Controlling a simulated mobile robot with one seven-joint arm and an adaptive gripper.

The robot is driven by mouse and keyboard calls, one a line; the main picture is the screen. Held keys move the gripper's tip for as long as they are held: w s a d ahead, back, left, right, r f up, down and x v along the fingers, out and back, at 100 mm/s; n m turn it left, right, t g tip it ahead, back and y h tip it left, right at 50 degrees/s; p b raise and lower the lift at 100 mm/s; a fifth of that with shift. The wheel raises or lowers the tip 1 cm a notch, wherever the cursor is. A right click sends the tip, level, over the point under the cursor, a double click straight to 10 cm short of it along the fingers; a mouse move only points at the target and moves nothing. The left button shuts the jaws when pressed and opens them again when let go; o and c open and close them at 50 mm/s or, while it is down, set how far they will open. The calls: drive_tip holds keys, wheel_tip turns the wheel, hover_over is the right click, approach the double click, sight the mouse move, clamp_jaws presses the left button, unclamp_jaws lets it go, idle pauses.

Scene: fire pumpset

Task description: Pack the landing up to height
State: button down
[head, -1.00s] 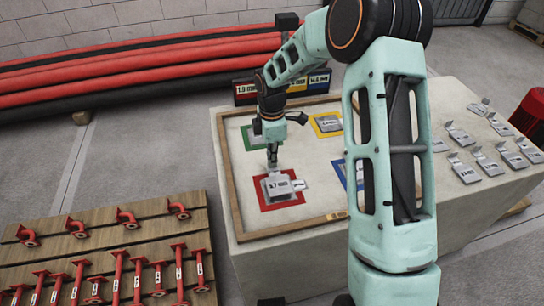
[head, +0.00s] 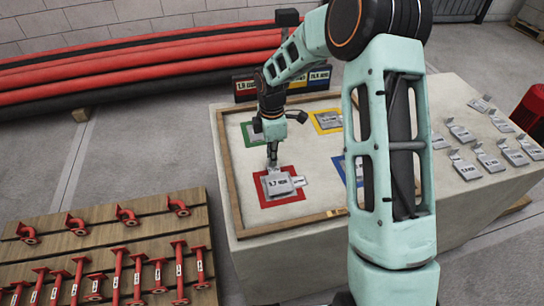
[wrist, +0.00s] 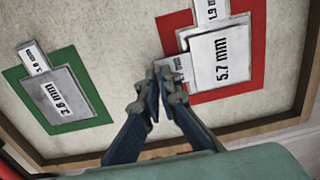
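My gripper (wrist: 160,76) is over the landing tray's red square (head: 290,202); it also shows in the head view (head: 272,160). A grey plate marked 5.7 mm (wrist: 222,60) lies in that square, in the head view too (head: 280,187). Its tab (wrist: 175,66) points to my fingertips, which are close together at the tab's end. A firm hold on the tab cannot be made out. A tab marked 1.9 mm (wrist: 211,10) sticks out beside the plate, apparently from under it. Another grey plate (wrist: 62,95) lies in the green square (wrist: 98,84).
Yellow (head: 318,126) and blue (head: 341,167) squares share the wooden-framed tray (head: 238,205). Several loose tabbed plates (head: 490,165) lie on the block's right side. Number cards (head: 245,88) stand at the back. My arm hides part of the tray's right.

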drive_tip(key=shift+f, duration=0.35)
drive_tip(key=c, duration=2.6)
unclamp_jaws()
drive_tip(key=shift+c, duration=0.2)
drive_tip(key=o, duration=0.6)
drive_tip(key=shift+c, duration=0.2)
wheel_tip(320, 180, up, 12)
